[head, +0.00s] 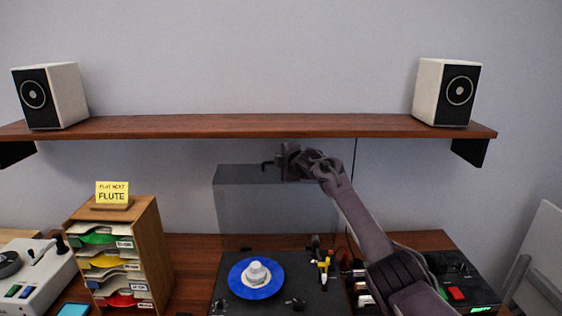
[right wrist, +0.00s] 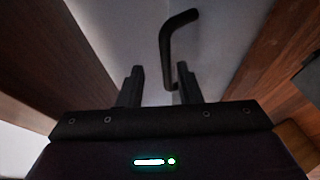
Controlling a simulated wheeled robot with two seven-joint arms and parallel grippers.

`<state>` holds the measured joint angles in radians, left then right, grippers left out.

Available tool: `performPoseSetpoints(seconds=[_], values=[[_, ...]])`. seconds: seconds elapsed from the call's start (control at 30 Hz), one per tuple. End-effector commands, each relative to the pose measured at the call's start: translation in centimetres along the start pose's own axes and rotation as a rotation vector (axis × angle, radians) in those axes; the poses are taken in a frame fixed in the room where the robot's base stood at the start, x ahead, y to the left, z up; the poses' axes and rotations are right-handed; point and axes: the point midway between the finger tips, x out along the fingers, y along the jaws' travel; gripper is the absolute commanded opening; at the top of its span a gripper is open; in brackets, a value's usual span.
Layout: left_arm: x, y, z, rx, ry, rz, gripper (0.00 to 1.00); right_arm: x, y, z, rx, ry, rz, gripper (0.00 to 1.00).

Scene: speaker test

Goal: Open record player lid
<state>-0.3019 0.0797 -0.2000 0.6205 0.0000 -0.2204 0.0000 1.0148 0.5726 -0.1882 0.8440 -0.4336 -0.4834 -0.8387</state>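The record player (head: 228,292) stands on the desk with a blue record (head: 270,290) and a pale hub-like piece (head: 257,273) on it. Its translucent grey lid (head: 245,208) is raised, standing up behind the deck below the shelf. A black bent handle (head: 266,165) is at the lid's upper edge; it also shows in the right wrist view (right wrist: 168,45). My right gripper (head: 281,162) is beside the handle. In the right wrist view its fingers (right wrist: 158,86) are apart, with the handle's lower end between them, near the right finger. Contact cannot be told. My left gripper is out of view.
A wooden shelf (head: 250,125) with a left speaker (head: 50,95) and a right speaker (head: 447,92) runs just above the lid and my gripper. A wooden record rack (head: 155,250) stands left of the player. A black device (head: 460,280) is at the right.

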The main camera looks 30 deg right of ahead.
Motion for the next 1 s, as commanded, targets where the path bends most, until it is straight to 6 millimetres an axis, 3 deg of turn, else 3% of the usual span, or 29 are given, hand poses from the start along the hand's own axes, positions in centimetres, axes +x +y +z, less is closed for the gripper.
performPoseSetpoints(seconds=[0.17, 0.7, 1.0], values=[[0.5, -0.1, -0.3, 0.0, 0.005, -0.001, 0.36, -0.7, -0.3, 0.1, -0.001, 0.0, -0.001, 0.32], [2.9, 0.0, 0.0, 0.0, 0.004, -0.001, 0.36, -7.2, -0.1, 0.0, -0.001, 0.0, 0.002, 0.32], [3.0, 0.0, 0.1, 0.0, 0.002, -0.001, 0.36, -7.9, 0.1, -0.1, 0.0, 0.001, 0.002, 0.32]])
